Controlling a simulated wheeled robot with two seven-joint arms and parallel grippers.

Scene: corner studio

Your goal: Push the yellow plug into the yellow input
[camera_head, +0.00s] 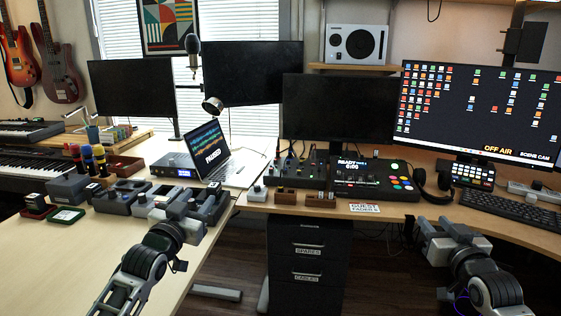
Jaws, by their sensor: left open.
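I cannot make out a yellow plug or a yellow input for certain at this size. Small upright pieces with red, blue and yellow tops stand at the left, among them a yellow-topped piece (99,151). A dark mixer-like box (298,168) with small knobs or sockets stands at the desk's middle. My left gripper (207,202) is open over the front edge of the left desk, by a row of grey devices. My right gripper (432,226) hangs in front of the right desk's edge; its fingers are too small to read.
A laptop (208,150), a blue-fronted box (174,164) and grey boxes (113,199) crowd the left desk's back. A console with coloured buttons (370,182) and a keyboard (502,208) stand right. The left desk's front (75,265) is clear. A drawer cabinet (308,270) stands below.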

